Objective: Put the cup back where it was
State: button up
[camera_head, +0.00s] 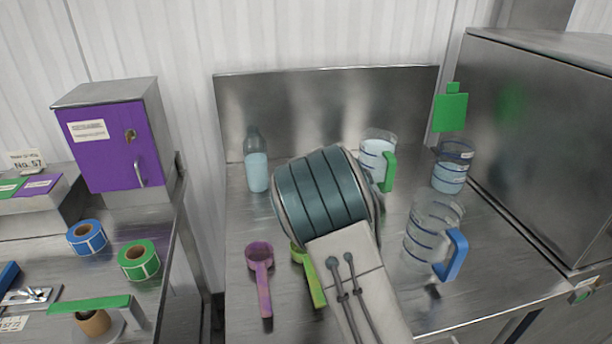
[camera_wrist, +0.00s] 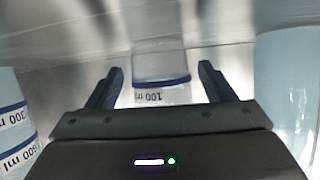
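In the wrist view, a small clear cup (camera_wrist: 158,68) with a blue band and an upside-down "100 ml" label is between the fingers of my gripper (camera_wrist: 160,67). The fingers are open, with a narrow gap on each side of the cup. What the cup rests on is hard to make out. In the head view my arm hides both the gripper and this cup.
On the steel table (camera_head: 483,285) are a bottle (camera_head: 256,171), a green-handled jug (camera_head: 375,150), a blue-banded beaker (camera_head: 452,168), a blue-handled jug (camera_head: 425,235), a purple scoop (camera_head: 261,266) and a green scoop (camera_head: 311,280). A steel box (camera_head: 550,130) bounds the right.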

jog(key=shift+r, duration=0.15)
jog(key=b+v, duration=0.1)
jog(key=v, duration=1.1)
dwell(1.2)
